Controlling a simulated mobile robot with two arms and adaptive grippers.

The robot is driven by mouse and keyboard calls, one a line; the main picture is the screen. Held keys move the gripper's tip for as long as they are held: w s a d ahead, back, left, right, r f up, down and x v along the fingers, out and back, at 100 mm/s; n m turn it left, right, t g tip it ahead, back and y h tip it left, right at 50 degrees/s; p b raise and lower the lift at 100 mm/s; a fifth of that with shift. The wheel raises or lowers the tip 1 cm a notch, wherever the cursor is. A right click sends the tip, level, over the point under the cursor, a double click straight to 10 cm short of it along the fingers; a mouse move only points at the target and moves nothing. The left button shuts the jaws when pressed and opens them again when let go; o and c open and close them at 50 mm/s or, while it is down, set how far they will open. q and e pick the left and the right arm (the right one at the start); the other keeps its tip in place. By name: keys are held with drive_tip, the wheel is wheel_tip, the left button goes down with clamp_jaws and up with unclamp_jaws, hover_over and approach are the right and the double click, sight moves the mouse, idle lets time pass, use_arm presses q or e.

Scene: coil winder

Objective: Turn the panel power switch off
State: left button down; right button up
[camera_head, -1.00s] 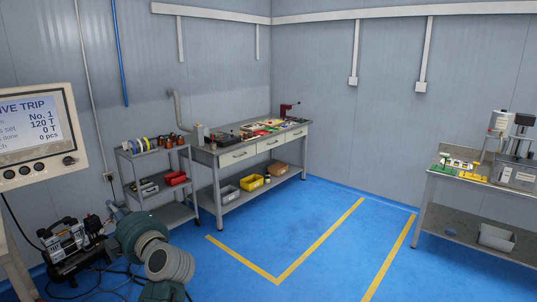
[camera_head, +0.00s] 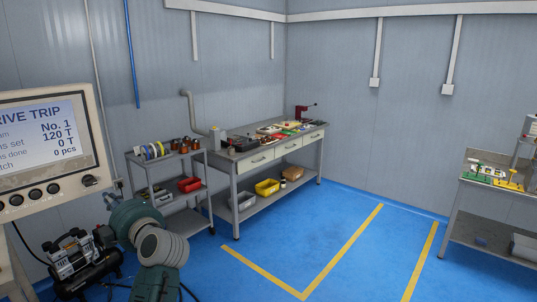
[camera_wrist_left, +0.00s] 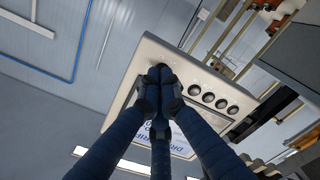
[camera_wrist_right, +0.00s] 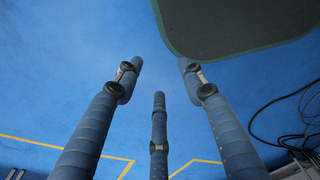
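The control panel (camera_head: 97,135) stands at the left edge of the head view, with a lit screen and a row of dark round buttons below it. The dark switch knob (camera_head: 90,181) is at the right end of that row; its setting is too small to read. In the left wrist view the panel (camera_wrist_left: 142,62) appears turned over. My left gripper (camera_wrist_left: 160,76) has its fingertips drawn together in front of the panel, covering the switch end of the row. I cannot tell whether they touch it. My right gripper (camera_wrist_right: 158,78) is spread open and empty above the blue floor.
A grey shelf cart (camera_head: 170,185) and a workbench (camera_head: 255,163) with bins stand along the back wall. A compressor (camera_head: 75,255) sits on the floor below the panel. A second table (camera_head: 462,205) is at the right. The marked blue floor between is clear.

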sight(96, 186)
drive_tip(key=s+d+f, duration=0.2)
drive_tip(key=s, duration=0.2)
use_arm(q)
drive_tip(key=x, duration=0.5)
drive_tip(key=shift+a, duration=0.1)
drive_tip(key=shift+w+a+r+p, duration=0.1)
drive_tip(key=shift+w+a+p, duration=0.05)
drive_tip(key=shift+p, duration=0.15)
use_arm(e)
drive_tip(key=w+a+r, duration=0.2)
drive_tip(key=w, duration=0.1)
use_arm(q)
drive_tip(key=shift+a, duration=0.1)
use_arm(e)
drive_tip(key=shift+s+d+r, duration=0.2)
drive_tip(key=shift+s+d, duration=0.3)
drive_tip(key=shift+s, duration=0.05)
